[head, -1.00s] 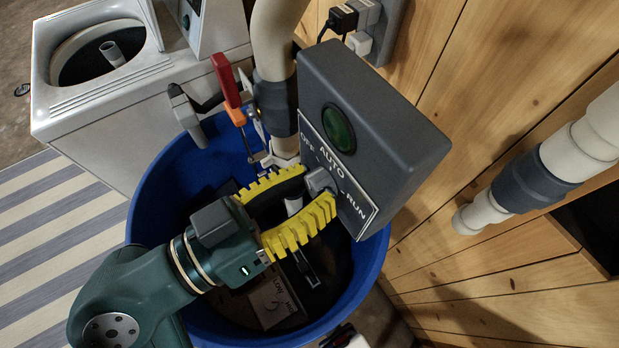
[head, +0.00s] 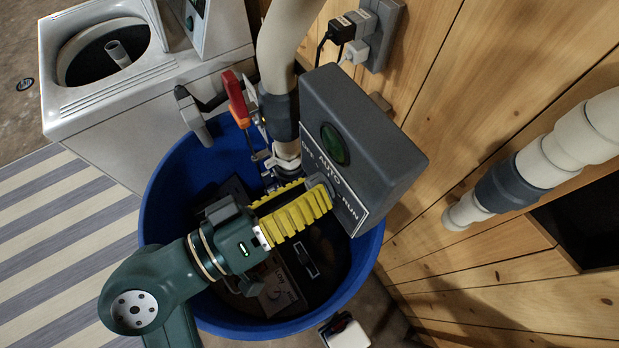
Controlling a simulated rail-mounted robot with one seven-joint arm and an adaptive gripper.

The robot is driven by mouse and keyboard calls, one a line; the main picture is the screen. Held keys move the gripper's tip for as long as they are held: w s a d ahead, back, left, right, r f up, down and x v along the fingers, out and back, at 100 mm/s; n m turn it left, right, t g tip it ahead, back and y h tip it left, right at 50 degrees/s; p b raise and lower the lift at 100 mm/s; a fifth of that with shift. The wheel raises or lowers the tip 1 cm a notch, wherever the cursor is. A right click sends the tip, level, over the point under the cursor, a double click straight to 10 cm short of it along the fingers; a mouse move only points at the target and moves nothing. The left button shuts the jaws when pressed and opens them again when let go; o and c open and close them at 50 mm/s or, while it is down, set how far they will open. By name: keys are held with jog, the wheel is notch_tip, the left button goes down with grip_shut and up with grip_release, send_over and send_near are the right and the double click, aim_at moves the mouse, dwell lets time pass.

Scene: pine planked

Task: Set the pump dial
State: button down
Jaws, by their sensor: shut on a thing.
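The pump control box (head: 381,145) is dark grey, with a green lamp (head: 335,144) and a white-lettered plate (head: 338,178) marked OFF, AUTO and RUN. The grey dial (head: 320,182) sits low on that plate, between the words, and is mostly hidden by my gripper. My gripper (head: 311,191) has ribbed yellow fingers and is shut on the dial. The dial's pointing direction cannot be made out.
A blue tub (head: 156,222) stands below the box, with a dark inside and a labelled item in it. A pale pipe (head: 287,45) rises beside the box. A red-handled tool (head: 236,98) hangs at the tub's rim. Plugs fill a wall outlet (head: 381,38). A white washer (head: 150,100) stands at back left.

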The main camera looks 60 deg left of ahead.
dwell(0.3)
jog(key=c, duration=0.6)
grip_release()
jog(key=s, duration=0.4)
jog(key=s+d, duration=0.1)
jog(key=s, duration=0.6)
jog(key=shift+s+d+r, duration=0.3)
jog(key=shift+s+d, duration=0.1)
